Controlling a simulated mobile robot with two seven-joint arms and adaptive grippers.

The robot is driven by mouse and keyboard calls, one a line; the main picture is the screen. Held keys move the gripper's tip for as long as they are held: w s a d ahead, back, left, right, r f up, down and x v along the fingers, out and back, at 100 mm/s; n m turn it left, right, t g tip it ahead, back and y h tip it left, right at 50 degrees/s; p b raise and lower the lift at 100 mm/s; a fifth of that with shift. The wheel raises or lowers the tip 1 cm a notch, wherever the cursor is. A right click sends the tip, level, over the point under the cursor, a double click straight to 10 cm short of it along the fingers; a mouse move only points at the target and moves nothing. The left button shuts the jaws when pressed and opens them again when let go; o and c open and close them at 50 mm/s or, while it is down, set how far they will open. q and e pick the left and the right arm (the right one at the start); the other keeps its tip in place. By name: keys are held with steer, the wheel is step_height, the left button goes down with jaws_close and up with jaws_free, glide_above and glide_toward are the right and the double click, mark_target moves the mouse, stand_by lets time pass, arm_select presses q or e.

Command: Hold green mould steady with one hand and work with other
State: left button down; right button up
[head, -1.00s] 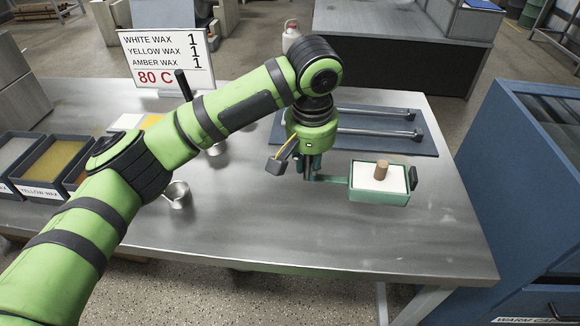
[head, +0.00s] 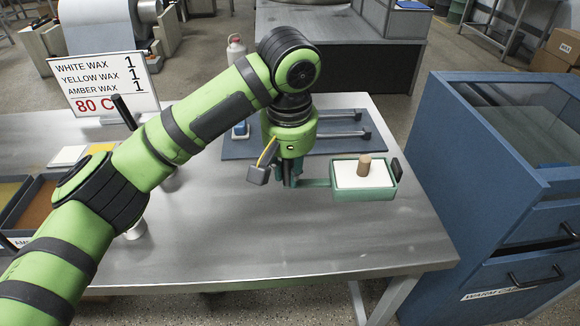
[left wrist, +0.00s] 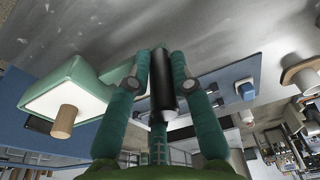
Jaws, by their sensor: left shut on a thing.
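The green mould (head: 363,192) is a shallow rectangular tray with a white fill, sitting at the right part of the steel table. A short brown cylinder (head: 364,165) stands upright on the fill. In the left wrist view the mould (left wrist: 40,98) and cylinder (left wrist: 65,121) lie left of the fingers, with a dark cylinder (left wrist: 163,98) between the fingers. My right gripper is out of view.
A blue mat (head: 340,147) with metal bars lies behind the gripper. A sign (head: 105,82) and wax trays stand left. A blue cabinet (head: 500,190) stands right. The table front is clear.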

arm_select(q)
steer(key=shift+w+a+f, duration=0.75)
steer(key=shift+a+f, duration=1)
steer(key=shift+f, duration=0.05)
steer(key=shift+w+a+f, duration=0.75)
steer(key=shift+a+f, duration=0.95)
steer(key=shift+f, duration=0.05)
steer(key=shift+w+a+f, duration=0.75)
steer(key=shift+a+f, duration=1)
steer(key=shift+f, duration=0.05)
steer(key=c, duration=1)
jaws_free()
steer(key=shift+f, duration=0.1)
